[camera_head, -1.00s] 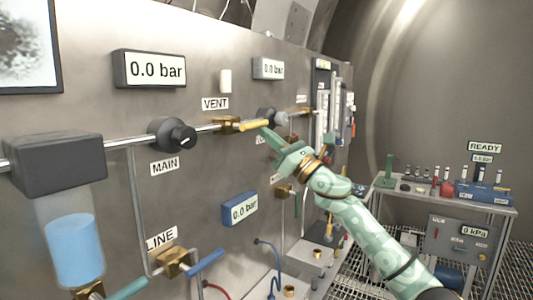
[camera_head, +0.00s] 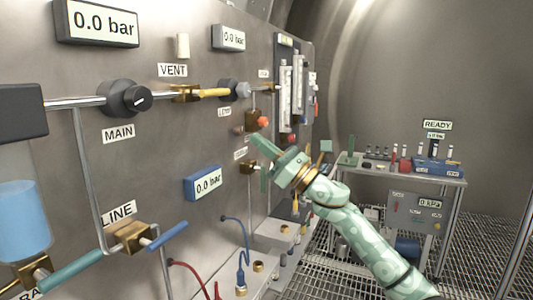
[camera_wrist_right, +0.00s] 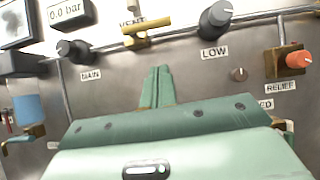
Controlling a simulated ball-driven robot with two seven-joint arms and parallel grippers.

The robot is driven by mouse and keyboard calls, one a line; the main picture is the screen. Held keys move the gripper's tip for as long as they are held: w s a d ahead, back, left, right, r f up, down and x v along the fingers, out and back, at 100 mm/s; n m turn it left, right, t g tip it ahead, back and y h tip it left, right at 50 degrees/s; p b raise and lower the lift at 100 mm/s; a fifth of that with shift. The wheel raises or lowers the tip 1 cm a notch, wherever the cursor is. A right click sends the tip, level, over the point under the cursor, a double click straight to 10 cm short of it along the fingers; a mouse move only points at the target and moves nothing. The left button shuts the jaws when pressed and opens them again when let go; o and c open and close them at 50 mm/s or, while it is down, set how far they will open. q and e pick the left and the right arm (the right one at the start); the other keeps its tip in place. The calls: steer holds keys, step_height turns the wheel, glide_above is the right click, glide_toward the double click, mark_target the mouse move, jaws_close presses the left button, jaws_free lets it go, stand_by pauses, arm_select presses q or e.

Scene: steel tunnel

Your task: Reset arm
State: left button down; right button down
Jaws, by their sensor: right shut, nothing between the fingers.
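My right gripper (camera_head: 262,160) is green and sits at the middle of the head view, in front of the steel panel (camera_head: 150,60). Its arm comes in from the lower right. In the right wrist view its two fingers (camera_wrist_right: 156,88) lie together, shut and empty, pointing toward the panel below the yellow VENT handle (camera_wrist_right: 148,27). The fingers appear apart from the valves. My left gripper is not in view.
The panel carries the MAIN knob (camera_head: 125,99), the yellow VENT handle (camera_head: 215,93), a LOW knob (camera_wrist_right: 215,18) and an orange-red RELIEF knob (camera_wrist_right: 299,59). A blue gauge (camera_head: 203,183) is lower. A bench (camera_head: 440,180) stands at right, over grating floor.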

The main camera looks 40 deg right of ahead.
steer(key=shift+v, duration=0.85)
